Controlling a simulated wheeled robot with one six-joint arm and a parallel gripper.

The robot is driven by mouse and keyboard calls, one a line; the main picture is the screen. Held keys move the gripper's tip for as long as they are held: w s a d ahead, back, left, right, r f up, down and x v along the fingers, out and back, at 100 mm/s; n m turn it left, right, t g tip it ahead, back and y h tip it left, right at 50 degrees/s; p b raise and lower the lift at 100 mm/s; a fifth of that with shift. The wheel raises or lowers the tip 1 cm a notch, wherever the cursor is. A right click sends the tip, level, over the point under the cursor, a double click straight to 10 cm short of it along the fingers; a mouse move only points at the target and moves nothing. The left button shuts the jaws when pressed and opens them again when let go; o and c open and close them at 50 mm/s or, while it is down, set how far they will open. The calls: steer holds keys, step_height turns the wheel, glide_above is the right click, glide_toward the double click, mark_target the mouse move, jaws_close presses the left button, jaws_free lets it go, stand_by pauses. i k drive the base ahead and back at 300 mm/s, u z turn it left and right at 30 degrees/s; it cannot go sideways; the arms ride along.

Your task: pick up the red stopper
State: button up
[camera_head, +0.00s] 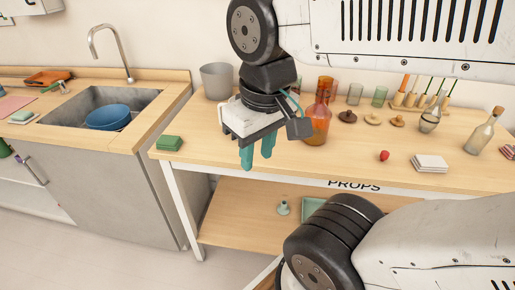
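A small red rounded object (384,155), which looks like the red stopper, sits on the wooden table top (340,165) near its front edge, right of the middle. It is too small to make out its shape well. My gripper (257,158) points down over the table's left part, well to the left of the red object. Its two teal fingers are apart, with nothing seen between them.
White stacked squares (430,163) and a corked bottle (485,132) stand right of the red object. An orange flask (317,122), brown knobbed lids (372,119) and glasses (380,96) stand behind. The table around the red object is clear.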

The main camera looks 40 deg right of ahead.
mark_target(385, 154)
steer(key=u, duration=0.2)
steer(key=k, duration=0.2)
steer(key=z, duration=1.95)
